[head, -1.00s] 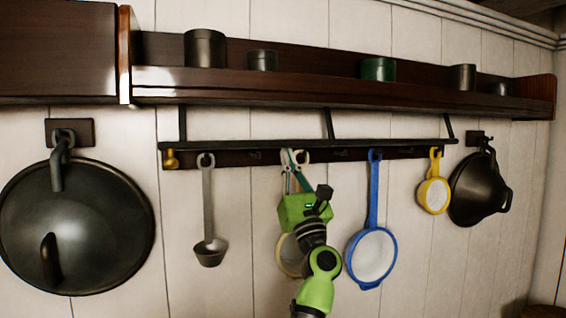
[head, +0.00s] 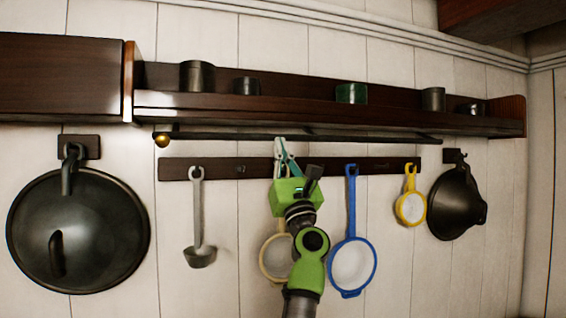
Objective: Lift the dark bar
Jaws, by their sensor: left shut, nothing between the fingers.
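The dark bar (head: 365,138) is a long thin rod running level just under the front edge of the wooden shelf, above the hook rail. A brass knob (head: 162,140) sits at its left end. My left gripper (head: 281,142) is green with pale fingertips pointing up. It is shut and empty, with its tips at the bar's height near its middle. The tips overlap the bar in the picture; whether they touch it I cannot tell. My right gripper is not in view.
The shelf (head: 300,108) above carries several small pots. Below, the hook rail (head: 215,168) holds a ladle (head: 199,255), a cream-rimmed strainer (head: 276,262) partly behind my arm, a blue strainer (head: 352,265) and a yellow one (head: 410,208). Dark pans (head: 90,230) (head: 457,205) hang on either side.

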